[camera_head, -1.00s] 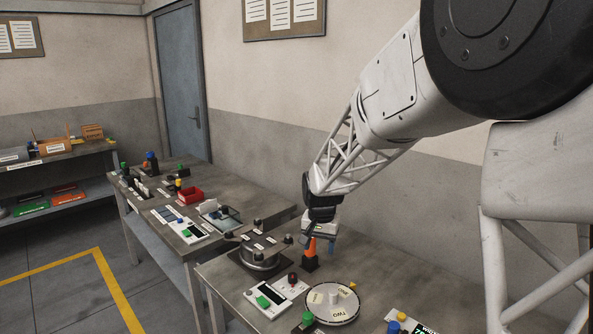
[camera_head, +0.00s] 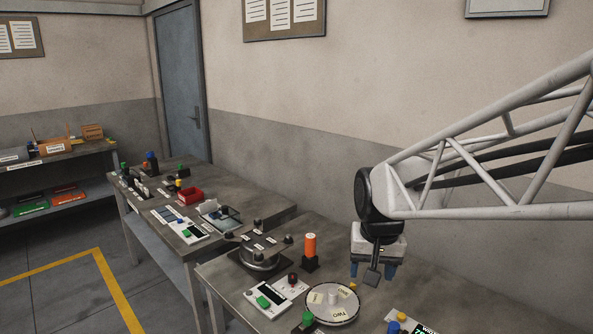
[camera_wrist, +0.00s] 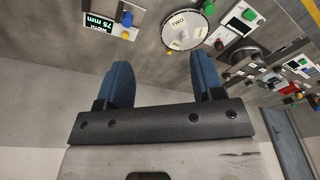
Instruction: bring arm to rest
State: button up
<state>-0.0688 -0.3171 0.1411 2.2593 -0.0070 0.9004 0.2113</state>
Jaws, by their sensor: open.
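My gripper (camera_head: 372,270) hangs over the near table, to the right of the orange cylinder and above and right of the round dial. Its two blue fingers are apart, and nothing shows between them. In the wrist view my gripper (camera_wrist: 160,80) has the same open fingers, with the grey tabletop beyond the gap. My white lattice arm reaches in from the right in the head view.
The near table holds an orange cylinder (camera_head: 310,246) in a black base, a round dial (camera_head: 332,302), a dark round fixture (camera_head: 260,252) and a control box (camera_head: 276,296). A wall stands behind.

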jog(key=s+d, duration=0.1)
jog(key=s, duration=0.8)
jog(key=s+d+n, duration=0.1)
jog(key=s+d, duration=0.1)
jog(key=s, duration=0.7)
jog(key=shift+s+d+f+t, duration=0.15)
jog(key=shift+d+f+t, duration=0.15)
jog(key=shift+f+t, duration=0.15)
